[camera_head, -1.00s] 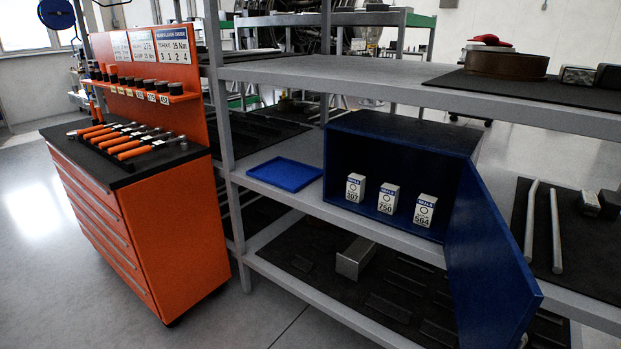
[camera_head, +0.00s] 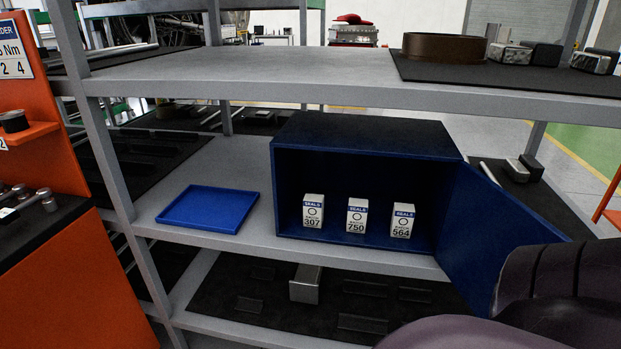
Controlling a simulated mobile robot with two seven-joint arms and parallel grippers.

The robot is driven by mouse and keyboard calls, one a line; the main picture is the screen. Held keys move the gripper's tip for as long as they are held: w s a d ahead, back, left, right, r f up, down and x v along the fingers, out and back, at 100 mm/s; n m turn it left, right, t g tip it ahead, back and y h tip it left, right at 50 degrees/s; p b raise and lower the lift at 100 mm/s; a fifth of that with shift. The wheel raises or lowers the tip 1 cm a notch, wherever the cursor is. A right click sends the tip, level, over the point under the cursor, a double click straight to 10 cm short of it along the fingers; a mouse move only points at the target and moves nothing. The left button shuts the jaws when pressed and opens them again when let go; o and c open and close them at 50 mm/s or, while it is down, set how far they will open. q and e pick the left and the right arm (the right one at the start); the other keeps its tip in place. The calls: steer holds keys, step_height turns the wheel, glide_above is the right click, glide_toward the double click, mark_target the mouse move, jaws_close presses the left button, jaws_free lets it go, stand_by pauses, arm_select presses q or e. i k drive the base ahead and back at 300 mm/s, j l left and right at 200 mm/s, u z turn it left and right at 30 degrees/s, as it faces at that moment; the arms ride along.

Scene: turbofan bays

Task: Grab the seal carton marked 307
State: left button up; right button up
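The cabinet's blue door (camera_head: 495,225) is swung open to the right. Neither gripper shows. A dark rounded part at the lower right looks like my own arm and covers part of the door.
A flat blue tray (camera_head: 208,209) lies on the shelf left of the cabinet. The upper shelf (camera_head: 300,75) runs above it, with a brown ring (camera_head: 444,47) on a dark mat. A grey shelf post (camera_head: 103,150) and an orange tool cabinet (camera_head: 75,300) stand at the left.

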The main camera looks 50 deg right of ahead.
mark_target(312, 204)
steer(key=i+z, duration=0.45)
steer(key=i+j+z, duration=0.15)
steer(key=i+z, duration=0.3)
steer(key=i, duration=0.05)
